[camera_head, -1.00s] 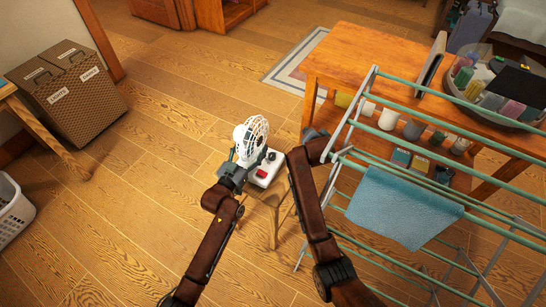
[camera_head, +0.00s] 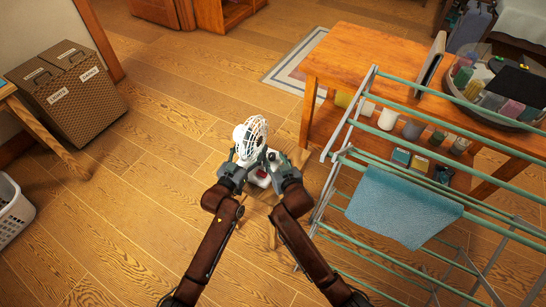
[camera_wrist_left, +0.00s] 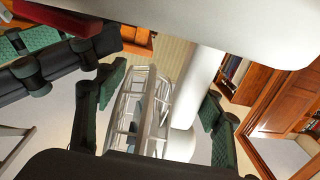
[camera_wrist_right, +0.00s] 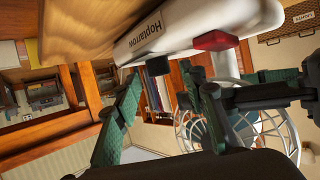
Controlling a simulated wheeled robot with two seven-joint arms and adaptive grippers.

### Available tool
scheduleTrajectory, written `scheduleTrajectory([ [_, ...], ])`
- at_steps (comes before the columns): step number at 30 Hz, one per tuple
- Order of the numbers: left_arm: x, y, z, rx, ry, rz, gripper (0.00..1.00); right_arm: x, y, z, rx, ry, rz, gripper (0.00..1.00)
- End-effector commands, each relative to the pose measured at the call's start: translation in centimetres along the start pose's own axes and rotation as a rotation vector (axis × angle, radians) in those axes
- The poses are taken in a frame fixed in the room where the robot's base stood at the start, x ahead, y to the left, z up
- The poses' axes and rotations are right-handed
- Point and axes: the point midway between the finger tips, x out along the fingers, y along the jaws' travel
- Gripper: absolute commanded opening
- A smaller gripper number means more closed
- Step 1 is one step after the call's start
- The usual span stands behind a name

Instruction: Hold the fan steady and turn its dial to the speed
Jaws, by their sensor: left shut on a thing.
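A small white fan (camera_head: 248,138) with a round wire cage stands upright on a small wooden stool (camera_head: 262,208). My left gripper (camera_head: 236,174) is shut on the fan; in the left wrist view its green-padded fingers (camera_wrist_left: 160,110) lie on either side of the white post (camera_wrist_left: 196,85) near the cage. My right gripper (camera_head: 280,166) is open at the right side of the fan's base. In the right wrist view the base (camera_wrist_right: 175,32) shows lettering and a red switch (camera_wrist_right: 215,40) just beyond the spread fingers (camera_wrist_right: 168,108). The dial is not clear to see.
A drying rack (camera_head: 345,150) with a blue towel (camera_head: 400,205) stands close on the right. Behind it is a wooden table (camera_head: 360,60) with a basket and jars. Hampers (camera_head: 75,95) and a white laundry basket (camera_head: 12,215) are on the left. Floor left of the fan is free.

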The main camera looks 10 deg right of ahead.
Motion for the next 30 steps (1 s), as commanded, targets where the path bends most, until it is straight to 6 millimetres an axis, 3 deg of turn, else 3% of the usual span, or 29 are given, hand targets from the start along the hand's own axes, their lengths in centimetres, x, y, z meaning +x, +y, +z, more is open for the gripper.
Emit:
scheduleTrajectory([
  [6,0.0,0.0,0.1,-0.003,-0.002,0.001,0.04,1.8,0.0,0.0,0.000,0.000,0.000,0.38],
  [15,0.0,0.0,0.1,-0.003,-0.002,0.001,0.04,2.0,0.0,0.0,0.002,0.000,0.000,0.38],
  [30,0.0,0.0,0.1,-0.003,-0.002,0.000,0.04,2.0,0.0,0.0,0.001,0.000,0.000,0.04],
])
